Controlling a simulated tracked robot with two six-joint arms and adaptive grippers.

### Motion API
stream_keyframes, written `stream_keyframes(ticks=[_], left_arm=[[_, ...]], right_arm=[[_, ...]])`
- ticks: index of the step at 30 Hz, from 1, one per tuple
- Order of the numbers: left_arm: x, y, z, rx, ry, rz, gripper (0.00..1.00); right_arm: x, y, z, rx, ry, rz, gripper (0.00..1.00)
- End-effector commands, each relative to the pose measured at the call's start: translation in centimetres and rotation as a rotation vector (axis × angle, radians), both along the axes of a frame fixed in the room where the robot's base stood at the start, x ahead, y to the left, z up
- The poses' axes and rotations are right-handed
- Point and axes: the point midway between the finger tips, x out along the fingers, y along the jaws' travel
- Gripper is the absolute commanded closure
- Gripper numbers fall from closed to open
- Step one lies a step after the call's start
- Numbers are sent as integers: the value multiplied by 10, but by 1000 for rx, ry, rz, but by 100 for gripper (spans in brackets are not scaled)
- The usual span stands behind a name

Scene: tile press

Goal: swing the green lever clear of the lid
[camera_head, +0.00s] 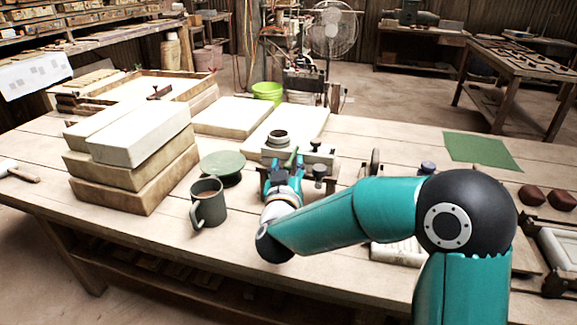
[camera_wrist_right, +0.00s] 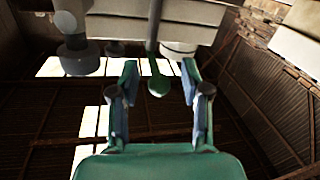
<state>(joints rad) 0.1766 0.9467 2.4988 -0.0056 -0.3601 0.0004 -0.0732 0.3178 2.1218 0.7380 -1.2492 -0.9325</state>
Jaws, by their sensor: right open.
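The green lever (camera_head: 291,157) stands at the front of the tile press, and its lower part is hidden by my gripper. In the right wrist view the lever (camera_wrist_right: 157,84) shows as a thin dark-green rod with a rounded tip. The press's pale metal lid (camera_head: 323,154) is just behind and to the right of it. My right gripper (camera_head: 283,172) is in front of the press. In the right wrist view my right gripper (camera_wrist_right: 159,72) is open, with the lever's tip between its two fingers. I cannot tell whether either finger touches it. My left gripper is not in view.
A dark mug (camera_head: 208,203) and a green round plate (camera_head: 222,167) stand left of my right gripper. Stacked blocks (camera_head: 134,172) are farther left. A dark knob (camera_head: 319,172) sits close on the right. A green mat (camera_head: 482,152) lies on the right.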

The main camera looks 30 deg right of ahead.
Motion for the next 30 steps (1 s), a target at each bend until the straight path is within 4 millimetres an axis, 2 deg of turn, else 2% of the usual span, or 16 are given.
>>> stream_keyframes(ticks=[7, 15, 16, 30], left_arm=[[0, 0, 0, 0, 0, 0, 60], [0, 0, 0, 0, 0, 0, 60], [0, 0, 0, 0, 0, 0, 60], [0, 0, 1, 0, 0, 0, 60]], right_arm=[[0, -1, 0, 0, 0, 0, 53], [0, -1, 0, 0, 0, -1, 98], [0, -1, 0, 0, 0, -1, 100], [-1, -4, 1, 0, -2, -19, 100]])
